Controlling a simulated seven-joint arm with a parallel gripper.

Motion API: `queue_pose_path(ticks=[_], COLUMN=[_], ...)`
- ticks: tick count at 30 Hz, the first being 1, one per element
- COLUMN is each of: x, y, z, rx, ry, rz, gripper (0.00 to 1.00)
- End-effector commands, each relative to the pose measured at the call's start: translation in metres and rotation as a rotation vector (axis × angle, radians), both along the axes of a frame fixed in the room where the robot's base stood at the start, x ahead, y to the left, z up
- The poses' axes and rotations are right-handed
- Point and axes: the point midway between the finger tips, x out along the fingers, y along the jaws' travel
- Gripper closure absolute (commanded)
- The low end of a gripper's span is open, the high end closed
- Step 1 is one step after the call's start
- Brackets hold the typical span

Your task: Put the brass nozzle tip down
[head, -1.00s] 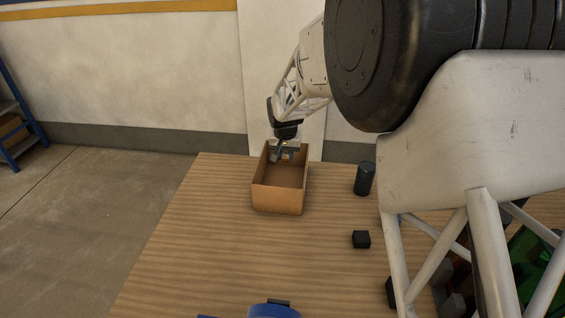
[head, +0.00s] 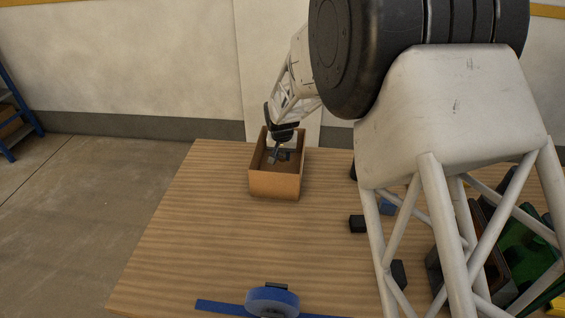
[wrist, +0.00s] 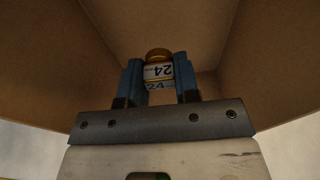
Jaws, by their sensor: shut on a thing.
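The brass nozzle tip (wrist: 158,55) shows in the wrist view as a small gold-topped piece with a white label reading 24. My gripper (wrist: 159,82) is shut on it, with a blue finger on each side. In the head view my gripper (head: 278,155) reaches down inside the open cardboard box (head: 275,185). The box walls (wrist: 110,30) surround the fingers in the wrist view. The nozzle tip cannot be made out clearly in the head view. I cannot tell whether it touches the box floor.
The box stands on the wooden table (head: 200,230) near its far edge. A blue tape roll (head: 272,300) lies at the front. Small black blocks (head: 357,223) lie right of the box, and a green item (head: 525,250) is at the far right. The table's left side is clear.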

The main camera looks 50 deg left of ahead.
Motion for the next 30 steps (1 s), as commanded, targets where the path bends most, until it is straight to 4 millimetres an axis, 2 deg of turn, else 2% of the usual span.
queue_pose_path(ticks=[8, 21, 30], x=[0.0, 0.0, 0.0], y=[0.0, 0.0, 0.0], z=[-0.001, -0.036, -0.037], rx=[0.0, 0.001, 0.001], ry=[0.0, -0.001, -0.001], rz=[0.0, 0.0, 0.0], gripper=[0.96, 0.96, 0.96])
